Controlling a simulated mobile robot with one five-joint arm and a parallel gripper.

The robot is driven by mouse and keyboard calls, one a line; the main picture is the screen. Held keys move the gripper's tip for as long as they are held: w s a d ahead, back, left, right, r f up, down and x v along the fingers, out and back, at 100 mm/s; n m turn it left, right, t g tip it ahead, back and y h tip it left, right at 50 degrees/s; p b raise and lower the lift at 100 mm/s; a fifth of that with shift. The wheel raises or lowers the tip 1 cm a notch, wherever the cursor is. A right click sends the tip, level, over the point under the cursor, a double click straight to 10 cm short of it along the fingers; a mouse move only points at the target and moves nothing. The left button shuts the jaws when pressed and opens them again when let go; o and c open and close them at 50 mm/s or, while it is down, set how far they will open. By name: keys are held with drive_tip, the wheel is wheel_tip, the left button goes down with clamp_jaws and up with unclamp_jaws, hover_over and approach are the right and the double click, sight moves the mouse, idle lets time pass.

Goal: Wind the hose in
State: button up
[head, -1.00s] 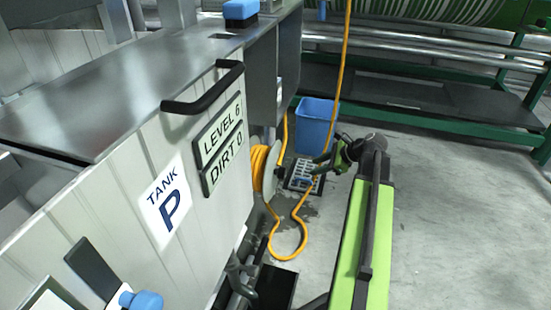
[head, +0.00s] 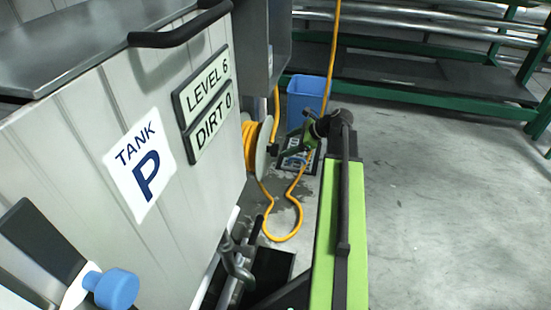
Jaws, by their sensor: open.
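The yellow hose (head: 285,238) lies in a loose loop on the floor beside tank P. Part of it is coiled on a reel (head: 262,148) at the tank's far end, partly hidden by the tank wall. One length of hose runs from the floor loop towards the drain grate. My gripper (head: 291,156) is open at the end of my outstretched arm, low over the drain grate (head: 311,163), close to the hose end. A small blue part shows by the gripper; I cannot tell whether the jaws touch it.
Tank P (head: 185,130) fills the left side, with a black handle (head: 180,38) and a blue knob (head: 112,288). A blue bin (head: 308,98) stands behind the grate. A green-framed rack (head: 420,90) is at the back. The floor on the right is clear.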

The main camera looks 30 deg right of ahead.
sight(278, 149)
drive_tip(key=b+x, duration=0.4)
drive_tip(key=x, duration=0.3)
drive_tip(key=shift+w+f, duration=0.15)
drive_tip(key=shift+f, duration=0.2)
drive_tip(key=shift+w+a+f, duration=0.15)
drive_tip(key=shift+w+a, duration=0.1)
drive_tip(key=shift+w, duration=0.1)
drive_tip(key=c, duration=1.2)
drive_tip(key=shift+a, duration=0.2)
drive_tip(key=shift+c, duration=0.6)
drive_tip(key=shift+d, duration=0.15)
